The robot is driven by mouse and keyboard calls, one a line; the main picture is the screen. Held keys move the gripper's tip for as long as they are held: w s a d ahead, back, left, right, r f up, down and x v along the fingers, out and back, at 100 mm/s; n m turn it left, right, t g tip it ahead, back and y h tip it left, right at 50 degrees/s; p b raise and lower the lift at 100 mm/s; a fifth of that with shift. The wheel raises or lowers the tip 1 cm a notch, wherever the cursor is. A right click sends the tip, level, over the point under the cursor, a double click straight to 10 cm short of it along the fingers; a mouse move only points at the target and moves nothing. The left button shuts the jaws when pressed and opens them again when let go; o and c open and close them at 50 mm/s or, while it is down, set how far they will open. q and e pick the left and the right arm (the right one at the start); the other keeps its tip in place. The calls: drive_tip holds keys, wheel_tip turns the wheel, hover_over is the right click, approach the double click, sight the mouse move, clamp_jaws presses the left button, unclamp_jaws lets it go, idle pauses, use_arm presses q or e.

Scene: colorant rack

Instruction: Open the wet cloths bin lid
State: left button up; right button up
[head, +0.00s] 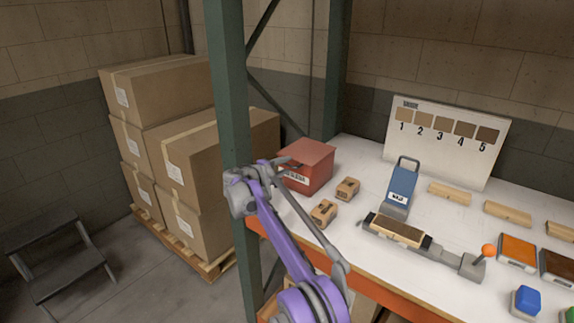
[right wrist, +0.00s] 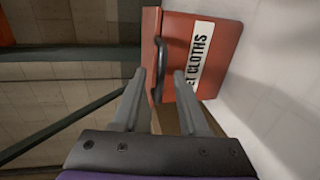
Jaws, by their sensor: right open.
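The red wet cloths bin (head: 318,180) stands at the back left end of the white bench. Its lid (head: 310,152) looks shut. In the right wrist view the red bin (right wrist: 213,32) shows its white "cloths" label (right wrist: 196,58) and a dark bar handle (right wrist: 159,68). My right gripper (head: 291,164) is at the front left of the bin. In the right wrist view its two fingertips (right wrist: 159,76) are apart, with the handle between them in the picture. I cannot tell whether a finger touches it. My left gripper is out of view.
A green rack post (head: 231,90) rises close left of my right gripper. Small wooden blocks (head: 347,188) sit right of the bin. Stacked cartons (head: 160,90) are behind the post.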

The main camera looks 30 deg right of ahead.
drive_tip(key=shift+x, duration=0.9)
drive_tip(key=shift+c, duration=0.3)
clamp_jaws()
idle(0.6)
